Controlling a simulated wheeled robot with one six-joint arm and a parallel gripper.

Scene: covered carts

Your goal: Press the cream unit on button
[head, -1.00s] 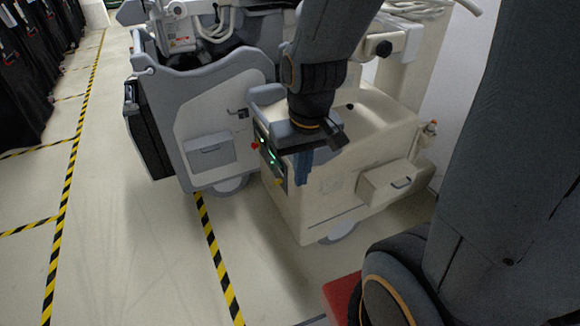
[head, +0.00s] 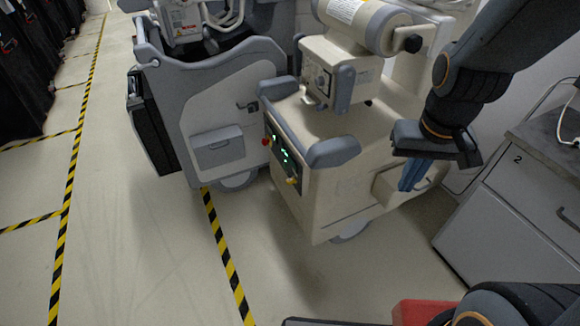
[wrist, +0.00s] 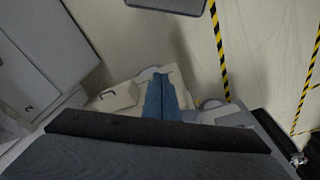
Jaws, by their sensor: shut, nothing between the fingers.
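The cream unit (head: 330,200) stands on the floor in the middle of the head view. Its dark control panel (head: 283,157) has lit green marks and faces left. A red knob (head: 265,141) and a yellow knob (head: 292,181) sit by the panel. No on button can be told apart at this size. My gripper (head: 410,177) is shut and empty, with blue fingers pointing down, to the right of the panel and in front of the unit's drawer. In the wrist view the fingers (wrist: 160,98) overlap the cream unit (wrist: 123,98); the panel is not visible there.
A grey and cream cart (head: 215,115) stands to the left of the unit. A grey cabinet (head: 520,205) marked 2 stands at the right. A red object (head: 425,312) is at the bottom edge.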

